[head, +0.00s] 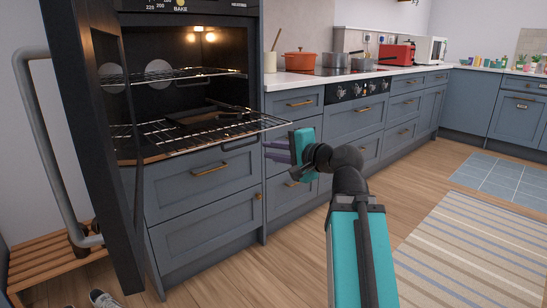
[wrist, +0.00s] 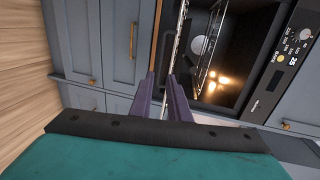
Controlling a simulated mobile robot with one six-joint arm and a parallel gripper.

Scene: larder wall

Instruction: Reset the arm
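My gripper (head: 266,150) is in front of the drawers, just beyond the front right corner of the pulled-out oven rack in the head view. Its purple fingers point left. In the wrist view the two fingers (wrist: 160,76) stand a little apart with nothing between them. The gripper is open and empty. My teal arm reaches up from the bottom of the head view to the gripper.
The oven door (head: 98,150) stands open at left. The lower oven rack (head: 235,125) sticks out near my gripper; the lit oven (wrist: 225,60) also shows in the wrist view. Blue drawers (head: 200,210) lie below. The wooden floor (head: 290,265) is clear beside a striped rug (head: 470,245).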

